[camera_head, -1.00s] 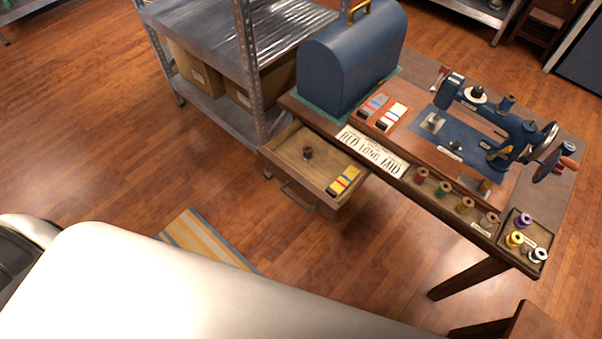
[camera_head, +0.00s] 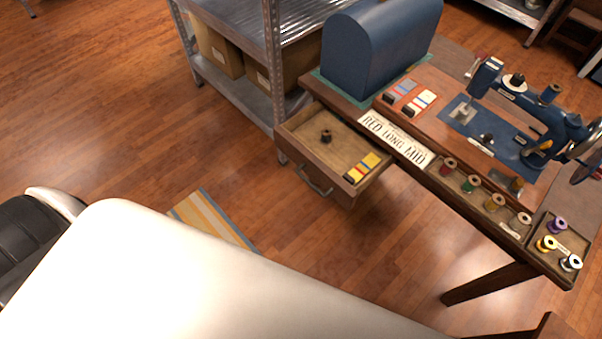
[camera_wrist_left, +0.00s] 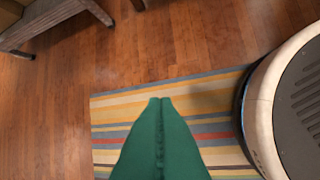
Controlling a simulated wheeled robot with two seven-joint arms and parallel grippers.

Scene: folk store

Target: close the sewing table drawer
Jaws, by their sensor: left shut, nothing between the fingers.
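The sewing table drawer (camera_head: 345,194) is pulled out from the left part of the wooden sewing table (camera_head: 455,286). It holds a dark spool (camera_head: 326,136) and a yellow packet with red and blue marks (camera_head: 362,167). Its metal handle (camera_head: 313,181) is on the front face. My left gripper (camera_wrist_left: 160,100) shows in the left wrist view with its green fingers together and nothing between them. It points down over the striped rug, and no drawer shows in that view. My right gripper is in neither view.
A blue domed case (camera_head: 372,50), a sewing machine (camera_head: 535,110) and a row of thread spools (camera_head: 471,183) stand on the table. A metal shelf (camera_head: 235,100) with boxes stands beside the drawer. A striped rug (camera_head: 212,222) lies on open floor in front.

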